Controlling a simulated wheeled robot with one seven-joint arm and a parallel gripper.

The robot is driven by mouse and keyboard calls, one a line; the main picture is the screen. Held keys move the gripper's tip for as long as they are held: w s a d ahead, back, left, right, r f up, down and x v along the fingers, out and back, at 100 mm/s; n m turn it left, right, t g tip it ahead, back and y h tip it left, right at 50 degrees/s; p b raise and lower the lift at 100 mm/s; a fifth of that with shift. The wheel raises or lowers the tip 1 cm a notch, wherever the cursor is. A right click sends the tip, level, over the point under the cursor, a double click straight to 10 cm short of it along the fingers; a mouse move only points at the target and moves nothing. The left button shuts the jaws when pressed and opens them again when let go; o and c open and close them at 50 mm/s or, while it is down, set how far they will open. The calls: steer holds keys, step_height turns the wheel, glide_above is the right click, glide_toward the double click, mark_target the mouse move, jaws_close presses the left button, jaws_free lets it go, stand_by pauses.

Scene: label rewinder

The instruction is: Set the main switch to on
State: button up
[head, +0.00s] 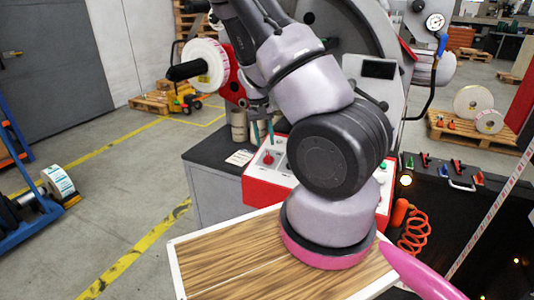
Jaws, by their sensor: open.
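The label rewinder's red and white control panel (257,187) stands beyond my arm, near the middle of the head view. A small red knob (268,158) shows on its left part. It may be the main switch, but it is too small to tell its setting. My gripper (263,133) is small in the view, pointing down with two teal fingers apart. It is open and appears empty, over or just behind the panel's left part. I cannot tell whether it touches anything. My arm hides the middle of the panel.
A grey cabinet (214,188) with a dark top stands left of the panel. A white label roll (205,66) sits on the machine. A coiled orange hose (413,232) hangs at right beside a black bench (455,200). A blue trolley (25,235) stands far left; the floor between is clear.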

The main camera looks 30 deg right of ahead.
mark_target(268, 155)
steer(key=f, duration=0.5)
steer(key=shift+s+d+f, duration=0.2)
steer(key=shift+d+f, duration=0.15)
jaws_close()
